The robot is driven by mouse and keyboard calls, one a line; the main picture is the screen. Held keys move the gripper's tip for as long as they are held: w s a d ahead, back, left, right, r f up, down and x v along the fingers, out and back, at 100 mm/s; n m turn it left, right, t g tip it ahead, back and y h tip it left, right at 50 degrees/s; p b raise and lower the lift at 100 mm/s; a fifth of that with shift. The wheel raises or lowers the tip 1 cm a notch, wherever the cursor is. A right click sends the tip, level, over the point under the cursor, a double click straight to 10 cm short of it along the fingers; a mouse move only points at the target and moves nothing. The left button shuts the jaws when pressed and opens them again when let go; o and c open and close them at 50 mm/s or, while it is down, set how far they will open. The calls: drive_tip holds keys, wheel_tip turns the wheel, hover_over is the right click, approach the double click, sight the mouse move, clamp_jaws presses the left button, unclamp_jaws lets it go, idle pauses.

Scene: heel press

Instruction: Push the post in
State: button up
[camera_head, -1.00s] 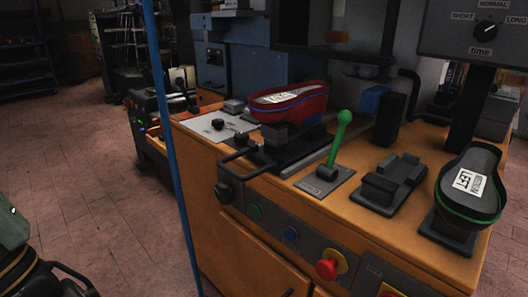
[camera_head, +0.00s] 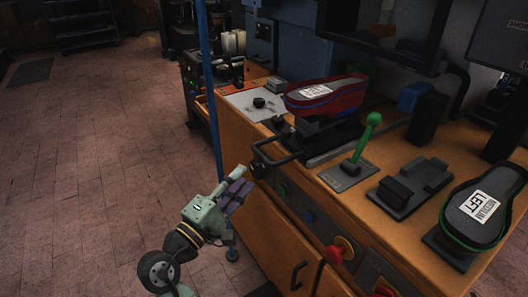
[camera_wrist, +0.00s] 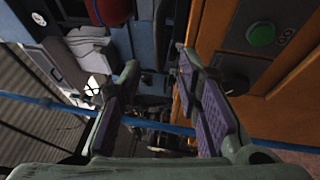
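The post carriage (camera_head: 326,130) is dark and low on the orange bench, and carries a red shoe form (camera_head: 322,97) with a white label reading LEFT. A black bar handle (camera_head: 272,162) sticks out from its front, past the bench edge. My gripper (camera_head: 244,180) is just in front of and below this handle, apart from it as far as I can tell. In the wrist view my gripper (camera_wrist: 158,68) is open, with purple finger pads and nothing between them. The red form shows partly at the top edge (camera_wrist: 112,10).
A green-knobbed lever (camera_head: 362,140) stands right of the carriage. A dark form with green trim (camera_head: 478,214) sits at the right. A red knob (camera_head: 339,250) sticks out of the front panel. A blue upright pole (camera_head: 211,90) stands left of the bench. Floor at left is clear.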

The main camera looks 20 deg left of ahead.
sight(262, 154)
drive_tip(key=p+x, duration=0.2)
drive_tip(key=x, duration=0.7)
drive_tip(key=shift+w, duration=0.1)
clamp_jaws()
idle(0.6)
